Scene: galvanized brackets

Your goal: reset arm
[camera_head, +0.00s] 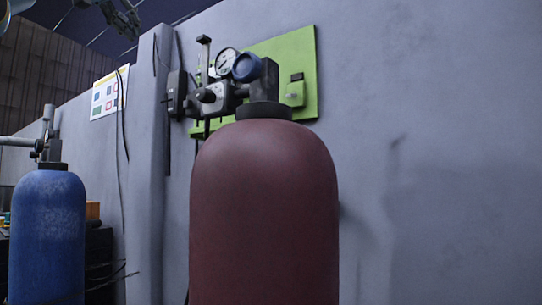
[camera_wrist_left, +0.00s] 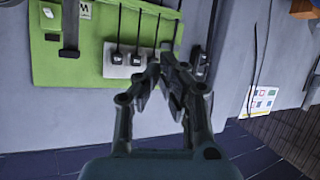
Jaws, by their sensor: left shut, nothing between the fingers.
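My left gripper (camera_head: 128,22) shows at the top left of the head view, high up and partly cut off by the upper edge. In the left wrist view my left gripper (camera_wrist_left: 160,75) has its two fingers drawn together at the tips, with nothing held. The green panel (camera_wrist_left: 85,50) on the wall lies behind the fingers in that view, apart from them as far as I can tell. My right gripper is in neither view.
A dark red gas cylinder (camera_head: 263,210) stands large in front. A blue cylinder (camera_head: 47,235) stands at the left.

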